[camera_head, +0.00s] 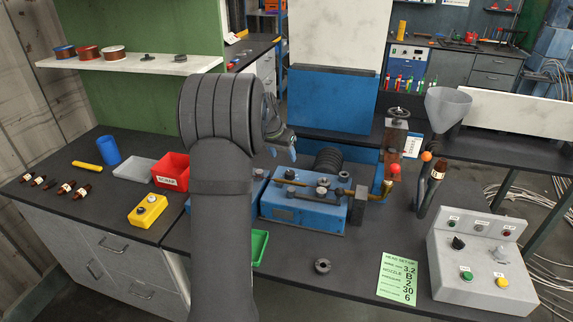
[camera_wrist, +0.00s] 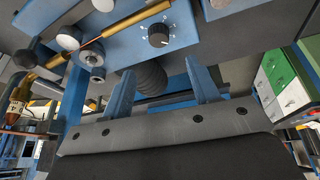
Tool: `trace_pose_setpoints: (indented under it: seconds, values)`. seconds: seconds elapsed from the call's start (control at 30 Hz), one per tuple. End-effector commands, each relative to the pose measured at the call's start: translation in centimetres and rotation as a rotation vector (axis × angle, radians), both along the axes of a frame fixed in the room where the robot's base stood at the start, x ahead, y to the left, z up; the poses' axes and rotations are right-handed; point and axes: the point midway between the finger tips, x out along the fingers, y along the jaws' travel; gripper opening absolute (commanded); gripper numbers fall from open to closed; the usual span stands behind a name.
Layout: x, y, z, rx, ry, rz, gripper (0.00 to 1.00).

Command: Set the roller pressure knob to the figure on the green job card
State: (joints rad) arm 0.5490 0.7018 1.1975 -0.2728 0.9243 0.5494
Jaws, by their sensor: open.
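The green job card (camera_head: 398,278) lies on the dark bench at the front right in the head view. Its large entries look like 3.2, B, 2, 30 and 6; its labels are too small to read surely. In the wrist view a black knob (camera_wrist: 158,36) with white scale marks sits on a blue panel. I cannot read its name or setting. My gripper (camera_wrist: 160,68) is open and empty, its fingers apart below the knob and not touching it. In the head view my gripper (camera_head: 282,153) is above and behind the blue machine (camera_head: 305,207).
A brass-coloured rod (camera_wrist: 122,24) and round grey fittings (camera_wrist: 92,62) stand left of the knob. A grey control box (camera_head: 480,265) is at the right. A red bin (camera_head: 171,170) and a yellow button box (camera_head: 147,211) are at the left.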

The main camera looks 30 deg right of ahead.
Motion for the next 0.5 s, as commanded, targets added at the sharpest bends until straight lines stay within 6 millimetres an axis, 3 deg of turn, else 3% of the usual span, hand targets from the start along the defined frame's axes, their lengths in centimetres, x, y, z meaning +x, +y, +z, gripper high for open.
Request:
trace_pose_setpoints:
  seconds: [0.2,0.5]
  values:
    - [-0.8,1.7,4.5,-0.001,-0.002,0.001,0.55]
    - [-1.2,2.6,6.9,0.001,0.001,0.001,0.55]
